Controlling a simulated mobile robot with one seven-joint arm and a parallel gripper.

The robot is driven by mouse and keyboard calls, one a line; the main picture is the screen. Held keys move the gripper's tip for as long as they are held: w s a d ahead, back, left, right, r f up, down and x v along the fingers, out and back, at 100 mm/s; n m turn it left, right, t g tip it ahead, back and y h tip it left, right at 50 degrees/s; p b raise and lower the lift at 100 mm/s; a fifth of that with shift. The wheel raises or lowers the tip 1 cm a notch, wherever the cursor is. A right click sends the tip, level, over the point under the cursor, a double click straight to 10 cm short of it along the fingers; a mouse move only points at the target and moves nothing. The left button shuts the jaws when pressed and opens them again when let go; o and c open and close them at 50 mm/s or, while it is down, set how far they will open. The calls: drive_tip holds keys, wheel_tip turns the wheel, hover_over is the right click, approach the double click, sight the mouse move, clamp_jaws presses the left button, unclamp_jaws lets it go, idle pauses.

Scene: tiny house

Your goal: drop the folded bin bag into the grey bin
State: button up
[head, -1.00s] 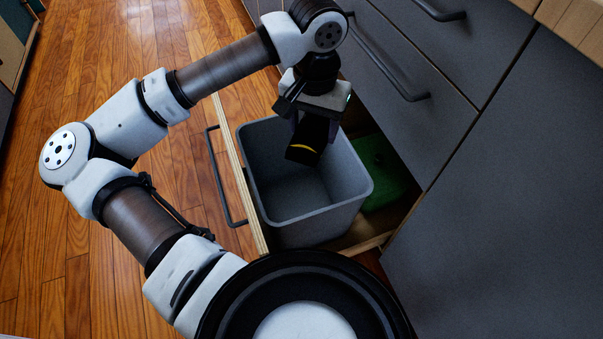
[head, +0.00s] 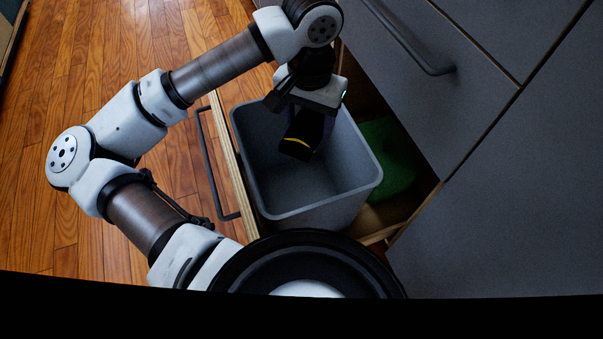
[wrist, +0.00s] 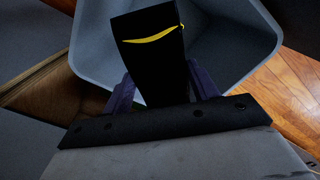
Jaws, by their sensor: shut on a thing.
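The folded bin bag (head: 297,147) is black with a yellow stripe. My gripper (head: 306,128) is shut on it and points down over the opening of the grey bin (head: 355,188). The bag hangs at or just inside the bin's mouth; its exact height above the bottom cannot be told. In the wrist view the bag (wrist: 148,50) stands out between the purple-grey fingers, with the grey bin (wrist: 240,50) around and beyond it. The bin stands upright in a pulled-out drawer, and the part of its inside behind the bag is hidden.
The open drawer's wooden front edge (head: 229,165) and dark handle (head: 212,165) lie left of the bin. A green object (head: 388,157) sits in the drawer to the bin's right. Grey cabinet fronts (head: 480,200) close off the right. Wooden floor (head: 100,60) is clear at left.

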drive_tip(key=o, duration=1)
wheel_tip(320, 180, up, 14)
drive_tip(key=p, duration=0.4)
drive_tip(key=shift+f, duration=0.15)
